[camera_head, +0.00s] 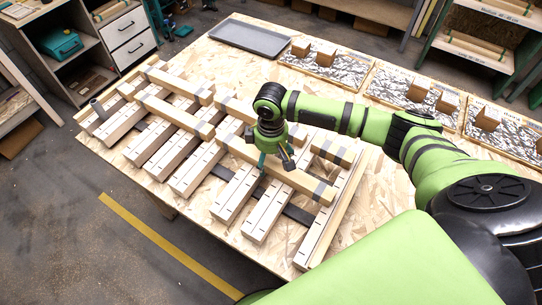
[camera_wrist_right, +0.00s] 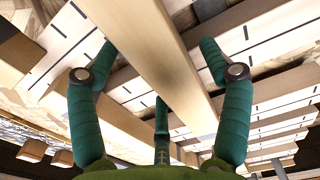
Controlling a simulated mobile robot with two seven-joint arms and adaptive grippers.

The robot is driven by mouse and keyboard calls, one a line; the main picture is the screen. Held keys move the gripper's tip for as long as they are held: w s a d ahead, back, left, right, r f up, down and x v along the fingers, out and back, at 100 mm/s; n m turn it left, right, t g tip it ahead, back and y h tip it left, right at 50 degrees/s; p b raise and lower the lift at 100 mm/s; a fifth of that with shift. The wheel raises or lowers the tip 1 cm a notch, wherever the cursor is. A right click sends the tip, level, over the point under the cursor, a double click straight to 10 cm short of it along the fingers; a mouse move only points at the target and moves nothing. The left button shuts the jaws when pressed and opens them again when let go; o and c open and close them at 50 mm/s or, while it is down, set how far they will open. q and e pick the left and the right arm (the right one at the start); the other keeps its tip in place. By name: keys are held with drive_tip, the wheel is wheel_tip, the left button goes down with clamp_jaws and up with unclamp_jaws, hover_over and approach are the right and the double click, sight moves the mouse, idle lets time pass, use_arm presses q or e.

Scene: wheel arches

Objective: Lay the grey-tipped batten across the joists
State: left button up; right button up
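The batten (camera_head: 303,181) at my right gripper is a long pale bar with grey near its ends. It runs slantwise over the right-hand joists (camera_head: 236,192); I cannot tell whether it touches them. My right gripper (camera_head: 272,164) is over its middle. In the right wrist view the teal fingers (camera_wrist_right: 158,62) stand apart on either side of the batten (camera_wrist_right: 150,50), with gaps showing between fingers and wood. Two more grey-ended battens, one at the back (camera_head: 180,84) and one nearer (camera_head: 172,112), lie across the left joists. My left gripper is out of view.
An empty dark tray (camera_head: 250,37) lies at the back. Foil-lined trays (camera_head: 325,65) with wooden blocks line the far right edge. A short grey-banded piece (camera_head: 332,150) lies right of my gripper.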

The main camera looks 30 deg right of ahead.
sight(271, 158)
wheel_tip(271, 158, up, 13)
drive_tip(key=b, duration=0.2)
drive_tip(key=shift+r, duration=0.15)
idle(0.3)
